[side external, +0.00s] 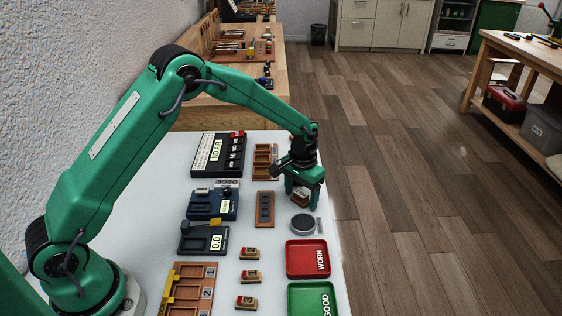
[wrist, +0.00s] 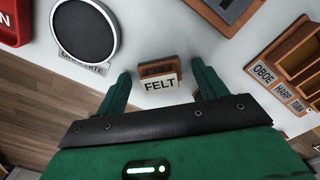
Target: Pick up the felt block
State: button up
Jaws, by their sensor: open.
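The felt block (wrist: 158,67) is a small brown piece with a dark top, standing beside a white card marked FELT (wrist: 160,84). My gripper (wrist: 163,76) is open, with one finger to each side of the block in the wrist view and a gap on both sides. In the side view my gripper (side external: 304,196) is low over the right edge of the white table, and the block (side external: 301,201) shows partly between its fingers. Whether the fingertips are level with the block I cannot tell.
A round grey pad (side external: 302,224) sits close by, with the red WORN tray (side external: 308,243) and green GOOD tray (side external: 300,298) nearer the camera. A wooden compartment box (side external: 262,160) and a slotted wooden strip (side external: 264,196) stand left of my gripper. The table's right edge is close.

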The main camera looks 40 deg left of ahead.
aim_at(302, 196)
dwell(0.4)
jog(key=c, duration=1.1)
jog(key=shift+c, duration=0.2)
jog(key=shift+r, duration=0.15)
jog(key=shift+r, duration=0.25)
jog(key=r, duration=0.2)
jog(key=d+r, duration=0.1)
jog(key=r, duration=0.1)
jog(key=shift+s, duration=0.25)
jog(key=s+d+r, duration=0.6)
jog(key=d, duration=0.2)
jog(key=shift+s, duration=0.35)
jog(key=shift+d+r, duration=0.1)
